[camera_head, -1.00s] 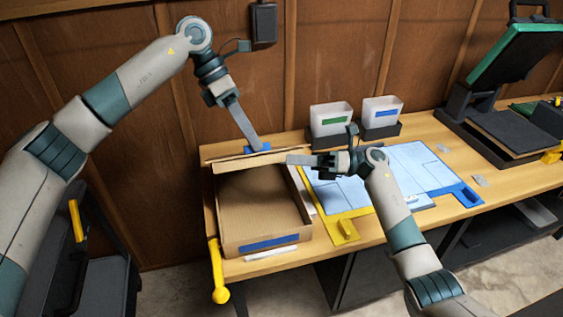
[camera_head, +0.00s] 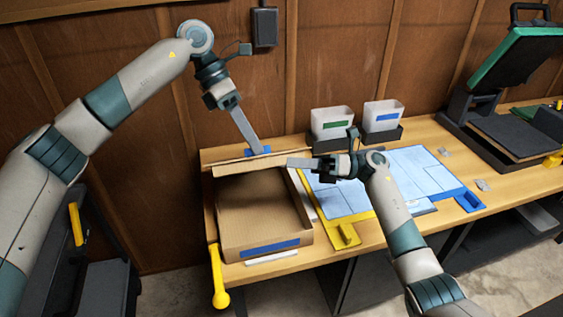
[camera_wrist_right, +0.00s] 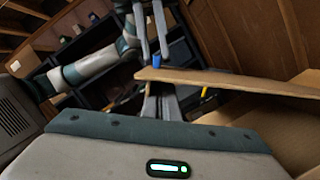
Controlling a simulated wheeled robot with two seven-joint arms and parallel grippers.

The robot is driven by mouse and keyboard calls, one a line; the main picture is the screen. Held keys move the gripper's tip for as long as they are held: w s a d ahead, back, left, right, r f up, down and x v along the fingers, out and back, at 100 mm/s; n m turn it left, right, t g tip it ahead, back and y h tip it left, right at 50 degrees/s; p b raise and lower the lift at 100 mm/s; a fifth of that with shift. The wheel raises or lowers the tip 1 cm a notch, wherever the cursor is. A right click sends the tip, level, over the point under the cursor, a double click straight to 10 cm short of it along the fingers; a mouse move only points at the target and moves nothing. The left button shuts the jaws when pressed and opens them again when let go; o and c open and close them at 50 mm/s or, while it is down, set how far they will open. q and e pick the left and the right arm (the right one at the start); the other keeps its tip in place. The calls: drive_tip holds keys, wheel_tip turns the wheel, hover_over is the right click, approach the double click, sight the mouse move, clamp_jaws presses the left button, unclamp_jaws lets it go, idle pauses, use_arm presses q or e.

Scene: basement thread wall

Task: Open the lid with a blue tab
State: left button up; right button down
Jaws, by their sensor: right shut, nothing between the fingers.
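An open cardboard box (camera_head: 262,205) sits on the left end of the wooden bench. Its lid (camera_head: 240,164) stands raised at the box's back and is seen nearly edge-on. The lid's blue tab (camera_head: 257,151) is at its upper edge; blue also shows by the lid in the right wrist view (camera_wrist_right: 157,57). My left gripper (camera_head: 260,150) points down with its fingertips at the tab; its grip is unclear. My right gripper (camera_head: 290,162) is shut and empty, its fingertips at the lid's right end. In the right wrist view the lid (camera_wrist_right: 220,80) crosses beyond its fingers (camera_wrist_right: 160,103).
A blue board with a yellow edge (camera_head: 345,236) lies right of the box. Two white bins (camera_head: 332,122) (camera_head: 382,113) stand behind it. A green-and-black press (camera_head: 515,55) stands at the far right. A yellow handle (camera_head: 219,290) hangs at the bench's front left.

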use_arm(q)
drive_tip(key=v, duration=1.1)
drive_tip(key=shift+a+r, duration=0.2)
drive_tip(key=shift+r, duration=0.15)
use_arm(e)
drive_tip(key=shift+w+a+r, duration=0.1)
drive_tip(key=shift+w+r, duration=0.05)
drive_tip(key=shift+w, duration=0.25)
use_arm(q)
drive_tip(key=shift+f, duration=0.15)
